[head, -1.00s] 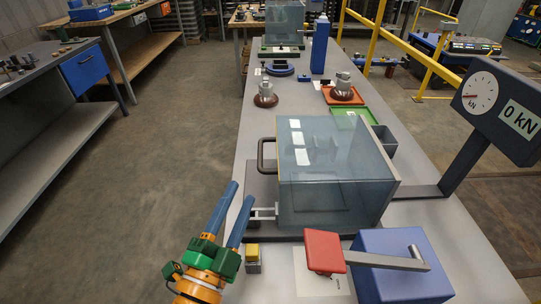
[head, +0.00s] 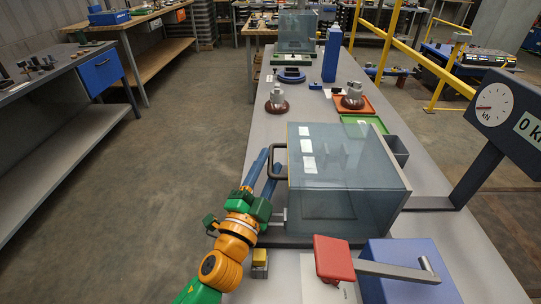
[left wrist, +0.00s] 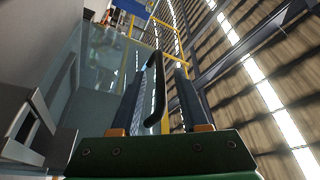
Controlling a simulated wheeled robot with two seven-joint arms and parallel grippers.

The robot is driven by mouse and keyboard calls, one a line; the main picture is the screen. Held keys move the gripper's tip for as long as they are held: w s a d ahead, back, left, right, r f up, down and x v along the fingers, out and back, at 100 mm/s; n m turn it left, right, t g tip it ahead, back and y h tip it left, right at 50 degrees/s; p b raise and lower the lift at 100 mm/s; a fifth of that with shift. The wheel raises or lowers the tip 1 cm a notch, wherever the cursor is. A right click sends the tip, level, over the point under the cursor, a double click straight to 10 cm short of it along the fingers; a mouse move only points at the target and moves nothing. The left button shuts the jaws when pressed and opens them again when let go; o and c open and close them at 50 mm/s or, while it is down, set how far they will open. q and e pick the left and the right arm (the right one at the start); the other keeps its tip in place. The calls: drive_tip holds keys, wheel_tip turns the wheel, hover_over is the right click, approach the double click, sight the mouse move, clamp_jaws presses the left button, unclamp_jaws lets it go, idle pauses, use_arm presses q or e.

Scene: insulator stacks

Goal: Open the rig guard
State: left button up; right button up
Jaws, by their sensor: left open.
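The rig guard (head: 350,200) is a clear, bluish box, standing closed over the rig on the bench. Its dark loop handle (head: 276,151) is on the left side. My left gripper (head: 269,162) is at that handle with its blue fingers apart. In the left wrist view the handle (left wrist: 158,90) lies between the two open fingers (left wrist: 160,76), with a gap on each side visible. The guard's clear panel (left wrist: 100,60) is to the left there. My right gripper is not in view.
A red paddle on a grey lever (head: 334,259) and a blue box (head: 405,275) stand in front of the guard. A yellow-topped block (head: 260,258) is near my left gripper. A gauge (head: 497,104) stands at right. Insulators (head: 277,100) stand behind.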

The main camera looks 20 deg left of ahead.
use_arm(q)
drive_tip(key=shift+x, duration=0.75)
clamp_jaws()
idle(0.9)
